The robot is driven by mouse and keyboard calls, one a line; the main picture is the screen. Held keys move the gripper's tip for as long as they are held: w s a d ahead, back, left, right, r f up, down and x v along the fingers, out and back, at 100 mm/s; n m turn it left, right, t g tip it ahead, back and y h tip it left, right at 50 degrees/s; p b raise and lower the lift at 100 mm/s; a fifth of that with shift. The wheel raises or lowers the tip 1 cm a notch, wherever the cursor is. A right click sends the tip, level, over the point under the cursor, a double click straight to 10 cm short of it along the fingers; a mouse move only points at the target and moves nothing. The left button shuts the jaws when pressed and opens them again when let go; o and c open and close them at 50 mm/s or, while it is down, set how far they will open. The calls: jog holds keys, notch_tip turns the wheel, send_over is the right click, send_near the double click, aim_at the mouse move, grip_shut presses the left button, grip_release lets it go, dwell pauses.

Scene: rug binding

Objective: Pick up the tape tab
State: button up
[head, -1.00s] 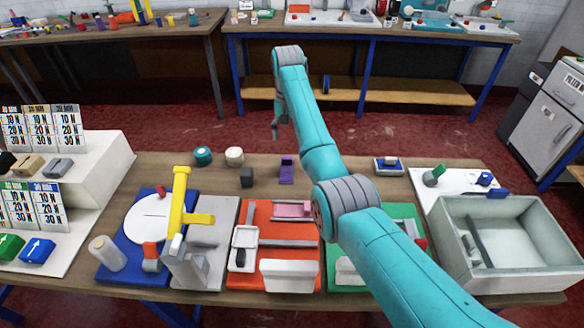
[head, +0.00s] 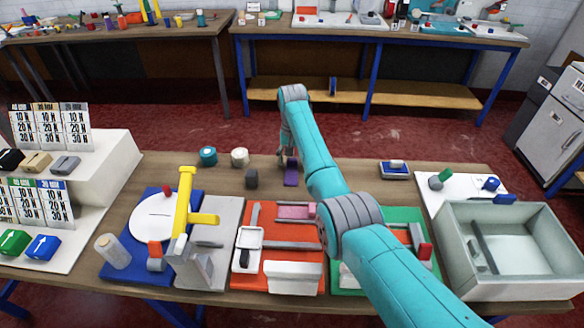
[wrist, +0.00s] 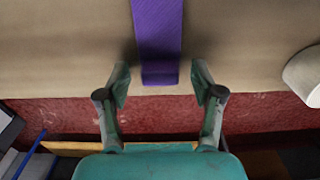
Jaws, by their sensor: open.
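The tape tab appears to be the purple strip (head: 291,177) near the far edge of the wooden bench, partly hidden by my gripper in the head view. In the wrist view the purple strip (wrist: 158,40) runs down from the top edge, and its near end lies between my fingertips. My gripper (wrist: 160,75) is open, with a gap between the strip and each finger. In the head view my gripper (head: 287,163) is small and partly covered by my arm, right at the strip.
A cream roll (head: 239,157), a teal roll (head: 208,156) and a dark block (head: 252,178) stand left of the strip. The cream roll also shows in the wrist view (wrist: 303,75). A blue-based pad (head: 394,170) sits to the right. Bare bench lies around the strip.

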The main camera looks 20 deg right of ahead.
jog(key=c, duration=1.1)
jog(key=shift+r, duration=0.15)
